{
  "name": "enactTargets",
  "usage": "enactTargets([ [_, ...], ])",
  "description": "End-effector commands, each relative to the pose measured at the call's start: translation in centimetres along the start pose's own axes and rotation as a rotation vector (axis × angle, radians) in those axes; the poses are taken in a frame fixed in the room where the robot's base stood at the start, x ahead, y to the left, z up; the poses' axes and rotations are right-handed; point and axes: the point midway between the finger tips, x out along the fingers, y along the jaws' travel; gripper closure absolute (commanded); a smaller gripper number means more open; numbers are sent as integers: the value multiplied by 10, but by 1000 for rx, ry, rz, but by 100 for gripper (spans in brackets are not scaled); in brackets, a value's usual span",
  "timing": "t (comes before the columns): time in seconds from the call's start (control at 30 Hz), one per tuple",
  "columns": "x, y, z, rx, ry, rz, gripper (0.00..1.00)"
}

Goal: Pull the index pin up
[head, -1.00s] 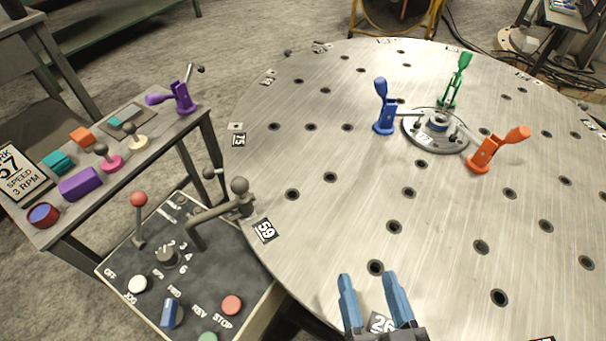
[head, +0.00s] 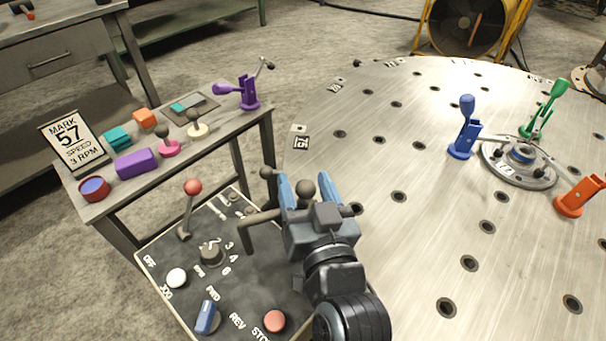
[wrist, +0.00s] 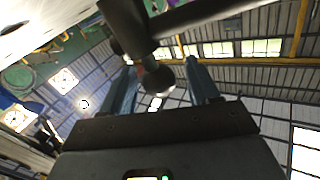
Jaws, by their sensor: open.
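The index pin's dark round knob (head: 305,189) stands at the edge of the big round table, above the control panel. My gripper (head: 304,187) is open, with one blue finger on each side of the knob. In the wrist view the knob (wrist: 158,80) also shows between the two open fingers (wrist: 162,85), with a dark bar running above it. I see gaps beside the knob there, so the fingers do not look closed on it. The pin's lower part is hidden behind my gripper in the head view.
The control panel (head: 222,290) has a red-knobbed lever (head: 192,188) left of my gripper. A bent grey handle (head: 258,228) is close beside it. The round table (head: 410,240) carries blue (head: 466,130), green and orange clamps.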

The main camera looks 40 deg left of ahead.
Motion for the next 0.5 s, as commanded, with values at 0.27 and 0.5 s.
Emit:
enactTargets([
  [0.27, 20, 0, 0, 0, 0, 1, 40],
  [0.5, 20, 0, 0, 0, 0, 1, 41],
])
